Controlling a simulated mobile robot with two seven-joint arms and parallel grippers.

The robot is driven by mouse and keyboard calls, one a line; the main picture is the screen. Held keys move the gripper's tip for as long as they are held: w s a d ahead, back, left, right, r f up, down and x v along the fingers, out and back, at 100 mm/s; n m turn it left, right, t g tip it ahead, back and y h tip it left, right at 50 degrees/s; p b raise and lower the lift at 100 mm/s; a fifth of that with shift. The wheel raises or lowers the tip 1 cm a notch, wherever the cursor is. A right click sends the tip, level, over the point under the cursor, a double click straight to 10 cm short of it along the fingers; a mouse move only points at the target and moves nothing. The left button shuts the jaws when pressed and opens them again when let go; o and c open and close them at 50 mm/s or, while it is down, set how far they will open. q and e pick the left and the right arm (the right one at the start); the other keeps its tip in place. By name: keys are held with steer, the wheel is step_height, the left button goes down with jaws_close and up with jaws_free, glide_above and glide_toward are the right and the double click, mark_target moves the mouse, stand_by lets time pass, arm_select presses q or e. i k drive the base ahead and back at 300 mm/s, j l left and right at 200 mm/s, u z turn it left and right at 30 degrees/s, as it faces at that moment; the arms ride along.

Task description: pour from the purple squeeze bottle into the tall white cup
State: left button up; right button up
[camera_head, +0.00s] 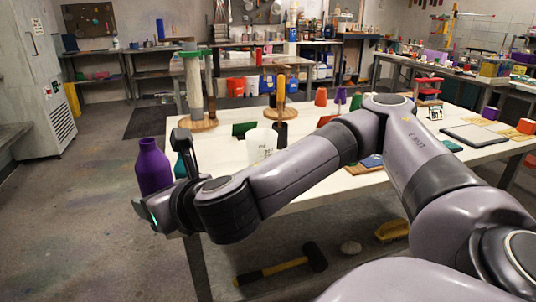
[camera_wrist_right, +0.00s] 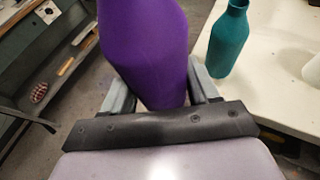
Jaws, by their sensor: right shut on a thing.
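The purple squeeze bottle (camera_head: 152,168) is upright in my right gripper (camera_head: 160,196), held off the left edge of the white table, with the floor behind it. In the right wrist view the bottle (camera_wrist_right: 146,45) stands between the two fingers of my right gripper (camera_wrist_right: 160,92), which is shut on it. The tall white cup (camera_head: 261,146) stands upright on the table, to the right of the bottle and apart from it. My left gripper is not in view.
A teal bottle (camera_wrist_right: 229,42) stands on the table (camera_wrist_right: 272,75) close to my right gripper. A green block (camera_head: 244,129) and a dark-based tool with a yellow handle (camera_head: 281,90) are near the cup. A mallet (camera_head: 314,257) lies below the table.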

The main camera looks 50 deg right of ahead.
mark_target(260, 142)
steer(key=k+z, duration=0.15)
steer(key=z, duration=0.75)
steer(key=i+z, duration=0.45)
steer(key=z, duration=0.2)
steer(key=i+j, duration=0.1)
steer(key=i, duration=0.3)
